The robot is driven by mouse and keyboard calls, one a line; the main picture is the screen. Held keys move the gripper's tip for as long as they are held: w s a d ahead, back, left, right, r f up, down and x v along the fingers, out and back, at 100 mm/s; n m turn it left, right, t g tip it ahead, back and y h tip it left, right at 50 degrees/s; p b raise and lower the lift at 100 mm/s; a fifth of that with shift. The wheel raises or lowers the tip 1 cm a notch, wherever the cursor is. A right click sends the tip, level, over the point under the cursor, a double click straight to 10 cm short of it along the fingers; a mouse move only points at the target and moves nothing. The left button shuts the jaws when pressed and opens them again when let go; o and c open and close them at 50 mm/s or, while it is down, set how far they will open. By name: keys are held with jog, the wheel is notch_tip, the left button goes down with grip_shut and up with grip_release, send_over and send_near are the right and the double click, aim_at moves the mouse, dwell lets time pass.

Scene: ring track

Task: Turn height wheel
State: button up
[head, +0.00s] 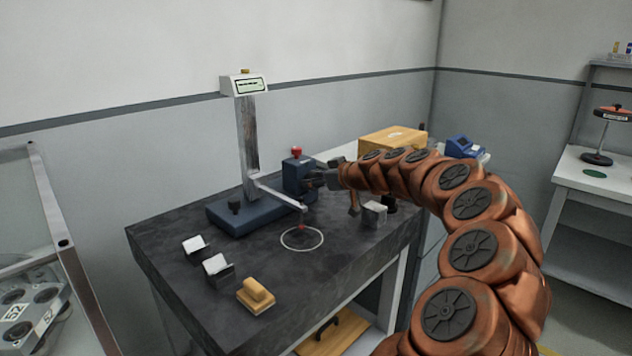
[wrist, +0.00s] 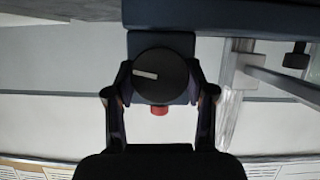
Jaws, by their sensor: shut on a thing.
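The height wheel (wrist: 160,77) is a round black knob with a white pointer mark, seen face-on in the wrist view. The mark points to the left and slightly up in that picture. My gripper (wrist: 161,88) has one finger on each side of the wheel and is shut on it. In the head view my gripper (head: 322,178) reaches the right side of the blue housing (head: 297,172) with a red knob (head: 296,150) on top. The wheel is hidden there. The height gauge column (head: 248,150) stands on a blue base (head: 232,217), with a display (head: 247,85) on top.
The dark stone table (head: 185,283) carries small metal blocks (head: 217,267), a wooden-handled block (head: 256,296) and a white ring mark (head: 302,238) under the gauge arm (head: 276,193). A wooden box (head: 393,139) and a blue device (head: 461,147) stand behind my arm.

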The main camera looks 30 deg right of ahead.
jog(key=m+y, duration=0.1)
jog(key=m+b, duration=0.1)
jog(key=shift+d+f+m+g+y, duration=0.15)
jog(key=shift+m+g+y, duration=0.15)
jog(key=shift+m+y, duration=0.1)
jog(key=shift+d+m+y, duration=0.1)
jog(key=shift+m+y, duration=1)
jog(key=shift+m, duration=0.4)
jog(key=o, duration=1.2)
jog(key=shift+c, duration=0.2)
jog(key=v, duration=1.2)
